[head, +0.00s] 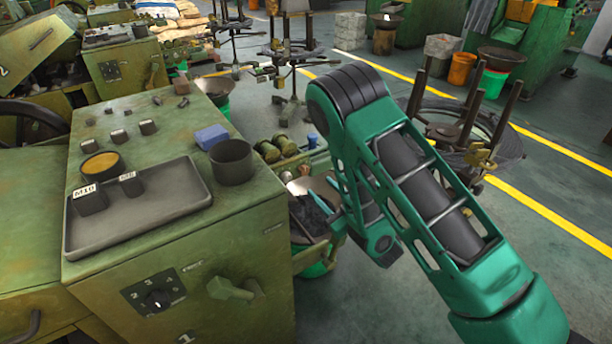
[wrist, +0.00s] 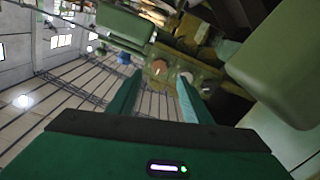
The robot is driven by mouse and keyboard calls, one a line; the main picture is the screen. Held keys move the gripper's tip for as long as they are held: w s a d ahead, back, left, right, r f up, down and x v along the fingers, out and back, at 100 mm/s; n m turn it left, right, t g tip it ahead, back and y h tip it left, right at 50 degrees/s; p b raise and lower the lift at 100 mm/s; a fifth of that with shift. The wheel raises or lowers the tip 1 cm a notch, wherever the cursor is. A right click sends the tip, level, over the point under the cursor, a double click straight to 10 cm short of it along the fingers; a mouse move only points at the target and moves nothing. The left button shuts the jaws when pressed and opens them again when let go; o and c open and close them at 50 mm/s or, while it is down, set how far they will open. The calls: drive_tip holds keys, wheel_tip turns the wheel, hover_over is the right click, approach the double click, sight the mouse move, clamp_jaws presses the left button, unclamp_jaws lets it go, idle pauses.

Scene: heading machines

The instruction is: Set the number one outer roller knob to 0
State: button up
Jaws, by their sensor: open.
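A black rotary knob (head: 157,299) sits on the front panel of the green machine, with white numbers around it. A large "1" is painted lower on the same front, partly cut off by the picture edge. I cannot read which mark the knob points at, nor confirm from a label that it is the outer roller knob. My gripper (wrist: 155,92) is open in the wrist view, its two green fingers apart with nothing held between them. In the head view my gripper is mostly hidden behind my arm, to the right of the machine and away from the dial knob.
A green lever handle (head: 233,290) sticks out right of the dial. A grey tray (head: 140,222) with labelled blocks, a dark cup (head: 231,162) and a blue block (head: 211,137) stand on top. In the wrist view a green housing (wrist: 285,65) is close at right.

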sight(305, 172)
drive_tip(key=x, duration=0.9)
drive_tip(key=shift+w+a, duration=0.1)
drive_tip(key=c, duration=1.1)
drive_tip(key=shift+o, duration=0.2)
drive_tip(key=shift+a, duration=0.15)
